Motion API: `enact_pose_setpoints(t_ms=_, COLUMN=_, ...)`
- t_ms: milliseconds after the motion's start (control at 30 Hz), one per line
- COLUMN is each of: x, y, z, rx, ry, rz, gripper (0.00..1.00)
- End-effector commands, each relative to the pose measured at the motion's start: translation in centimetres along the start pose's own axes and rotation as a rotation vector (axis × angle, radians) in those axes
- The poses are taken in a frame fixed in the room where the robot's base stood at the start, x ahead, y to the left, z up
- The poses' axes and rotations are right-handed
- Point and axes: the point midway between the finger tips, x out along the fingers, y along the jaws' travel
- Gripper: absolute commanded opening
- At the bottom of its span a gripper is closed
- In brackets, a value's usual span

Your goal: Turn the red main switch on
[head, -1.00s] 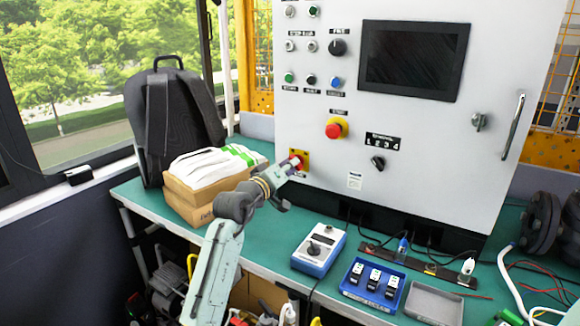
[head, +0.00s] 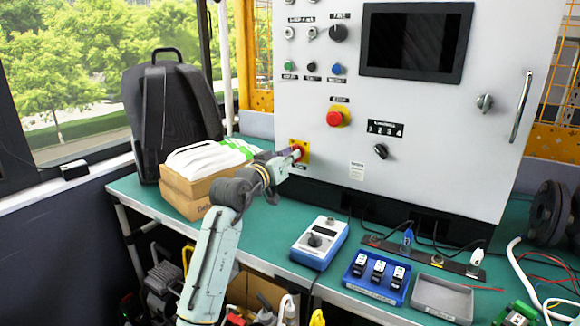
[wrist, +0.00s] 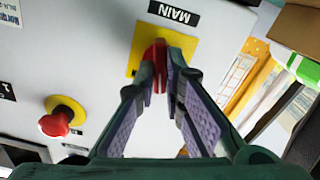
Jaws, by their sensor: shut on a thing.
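The red main switch (wrist: 154,66) sits on a yellow plate (wrist: 139,39) beside the MAIN label (wrist: 174,13) in the wrist view. In the head view its yellow plate (head: 304,147) is at the lower left of the white cabinet. My gripper (head: 295,153) reaches it from the left front. In the wrist view my gripper (wrist: 163,62) is shut on the red handle of the switch, with its fingertips on either side of it. The fingers hide part of the handle, so its exact turn angle is hard to tell.
A red emergency stop button (head: 335,118) on yellow sits to the right, above a black selector knob (head: 381,151). Cardboard boxes (head: 186,189) and a black backpack (head: 170,110) stand left of my arm. A blue-white device (head: 319,242) lies on the green bench.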

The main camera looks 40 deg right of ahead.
Motion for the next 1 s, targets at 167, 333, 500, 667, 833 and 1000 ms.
enact_pose_setpoints(t_ms=167, x=0.01, y=-0.06, z=0.29, rx=0.17, ry=0.003, rz=0.0, gripper=0.0)
enact_pose_setpoints(t_ms=333, x=0.02, y=0.02, z=0.27, rx=0.332, ry=0.001, rz=0.0, gripper=0.0)
enact_pose_setpoints(t_ms=500, x=0.01, y=0.07, z=0.23, rx=0.493, ry=0.002, rz=0.0, gripper=0.0)
enact_pose_setpoints(t_ms=667, x=0.01, y=0.09, z=0.22, rx=0.644, ry=0.002, rz=-0.001, gripper=0.0)
enact_pose_setpoints(t_ms=833, x=0.0, y=0.1, z=0.15, rx=0.791, ry=0.002, rz=-0.002, gripper=0.0)
enact_pose_setpoints(t_ms=1000, x=-0.01, y=0.12, z=0.11, rx=0.914, ry=0.002, rz=-0.002, gripper=0.0)
